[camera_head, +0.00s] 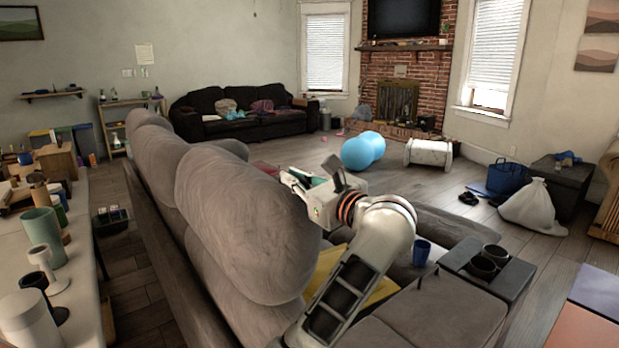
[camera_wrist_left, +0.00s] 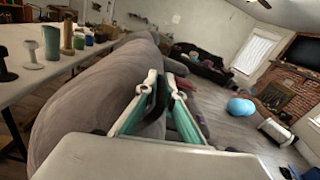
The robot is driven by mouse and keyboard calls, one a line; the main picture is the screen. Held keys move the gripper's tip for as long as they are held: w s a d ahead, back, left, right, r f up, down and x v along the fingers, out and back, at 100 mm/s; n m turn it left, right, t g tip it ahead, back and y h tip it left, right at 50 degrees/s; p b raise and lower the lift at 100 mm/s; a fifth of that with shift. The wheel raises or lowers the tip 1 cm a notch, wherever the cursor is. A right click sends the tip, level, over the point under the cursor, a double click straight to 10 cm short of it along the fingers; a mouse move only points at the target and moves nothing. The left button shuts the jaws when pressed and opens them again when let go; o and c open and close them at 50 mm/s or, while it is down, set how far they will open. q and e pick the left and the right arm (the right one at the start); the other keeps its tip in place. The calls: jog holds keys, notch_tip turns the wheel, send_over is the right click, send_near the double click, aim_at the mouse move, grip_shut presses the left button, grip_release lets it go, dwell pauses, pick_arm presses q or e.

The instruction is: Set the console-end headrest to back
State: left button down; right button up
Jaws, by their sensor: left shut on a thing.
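The console-end headrest (camera_head: 240,220) is the large grey padded cushion nearest me on the grey sofa. It stands up from the backrest. The dark console (camera_head: 505,282) with two cup holders is to the right. My left gripper (camera_head: 296,180) is at the headrest's right edge, its fingers pointing away from me. In the left wrist view the headrest (camera_wrist_left: 75,110) fills the left side. The fingers of my left gripper (camera_wrist_left: 163,82) are close together there, shut on the headrest's edge. The exact contact is partly hidden. My right gripper is not in view.
A long table (camera_head: 85,285) with cups and jars runs along the left, behind the sofa. Other headrests (camera_head: 165,150) stand farther along. A blue cup (camera_head: 422,252) and a yellow cushion (camera_head: 328,264) are on the seat side.

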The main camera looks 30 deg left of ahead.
aim_at(254, 187)
pick_arm(q)
jog(key=s+a+n, duration=0.1)
jog(key=s, duration=0.2)
jog(key=s+a+n, duration=0.1)
jog(key=s, duration=0.2)
jog(key=s+a+n, duration=0.1)
jog(key=s+n, duration=0.1)
jog(key=s, duration=0.1)
jog(key=shift+a, duration=0.1)
jog(key=shift+s+a+f+n+b, duration=0.1)
jog(key=shift+s+a+n+b, duration=0.1)
jog(key=shift+s, duration=0.2)
jog(key=shift+s+a+n+b, duration=0.1)
jog(key=shift+s+n+b, duration=0.1)
jog(key=shift+s, duration=0.2)
jog(key=shift+f, duration=0.1)
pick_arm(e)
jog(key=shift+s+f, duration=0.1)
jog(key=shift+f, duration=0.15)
pick_arm(q)
jog(key=shift+s, duration=0.1)
jog(key=c, duration=2.5)
grip_release()
jog(key=o, duration=0.3)
jog(key=shift+s+a, duration=0.1)
jog(key=shift+s, duration=0.1)
jog(key=shift+o, duration=0.2)
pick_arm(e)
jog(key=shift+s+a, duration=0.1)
